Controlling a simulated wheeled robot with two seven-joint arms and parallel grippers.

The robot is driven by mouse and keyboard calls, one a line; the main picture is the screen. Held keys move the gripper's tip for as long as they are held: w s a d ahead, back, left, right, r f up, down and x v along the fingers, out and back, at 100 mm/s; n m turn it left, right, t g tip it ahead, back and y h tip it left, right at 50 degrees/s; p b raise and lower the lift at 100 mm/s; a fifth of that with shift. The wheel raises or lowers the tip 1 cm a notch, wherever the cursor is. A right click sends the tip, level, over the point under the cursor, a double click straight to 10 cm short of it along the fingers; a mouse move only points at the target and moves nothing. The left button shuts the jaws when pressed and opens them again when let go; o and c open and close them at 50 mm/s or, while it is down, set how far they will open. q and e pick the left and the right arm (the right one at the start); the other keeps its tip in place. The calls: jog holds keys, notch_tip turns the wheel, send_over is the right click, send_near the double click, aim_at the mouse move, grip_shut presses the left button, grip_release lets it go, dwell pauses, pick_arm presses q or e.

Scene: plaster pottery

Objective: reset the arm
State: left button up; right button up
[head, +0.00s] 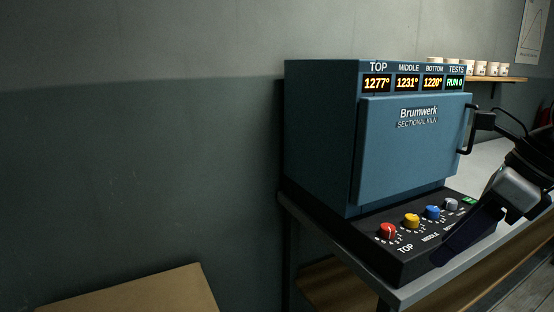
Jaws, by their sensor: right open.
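My right gripper (472,190) comes in from the right edge, in front of the kiln's right side. It is open, with a dark finger reaching down over the right end of the control panel (400,262). I see nothing held between its fingers. The blue kiln (408,150) has its door closed, with a dark handle (466,130) at the door's right edge close to the gripper. I cannot tell whether they touch. My left gripper is not in view.
The panel carries a red knob (388,231), yellow knob (411,221), blue knob (433,213) and grey knob (451,205). Displays read 1277°, 1231°, 1220° and RUN 0. Several cups stand on a wall shelf (510,79). A brown surface (140,292) lies lower left.

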jog(key=w+a+f+m+t+y+p, duration=0.1)
jog(key=a+m+t+y, duration=0.1)
jog(key=a+m+y, duration=0.8)
jog(key=a+f+m+t+y+p, duration=0.15)
jog(key=a+y, duration=0.45)
jog(key=a, duration=1)
jog(key=w+d+f+m+t+h, duration=0.1)
jog(key=d+f+m+t+h, duration=0.4)
jog(key=f+m, duration=0.5)
jog(key=d+f+m+t+h, duration=0.45)
jog(key=f+m+h, duration=0.4)
jog(key=m, duration=0.35)
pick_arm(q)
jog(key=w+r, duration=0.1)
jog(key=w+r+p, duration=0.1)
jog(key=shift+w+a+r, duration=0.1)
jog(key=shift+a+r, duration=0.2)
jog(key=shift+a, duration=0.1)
pick_arm(e)
jog(key=s+d+f+m+g+h, duration=0.1)
jog(key=s+f+m+g+h, duration=0.2)
jog(key=s+f, duration=1.5)
notch_tip(320, 180, down, 3)
jog(key=m+g, duration=0.4)
jog(key=m, duration=0.1)
jog(key=shift+g+h, duration=0.35)
jog(key=shift+g, duration=0.05)
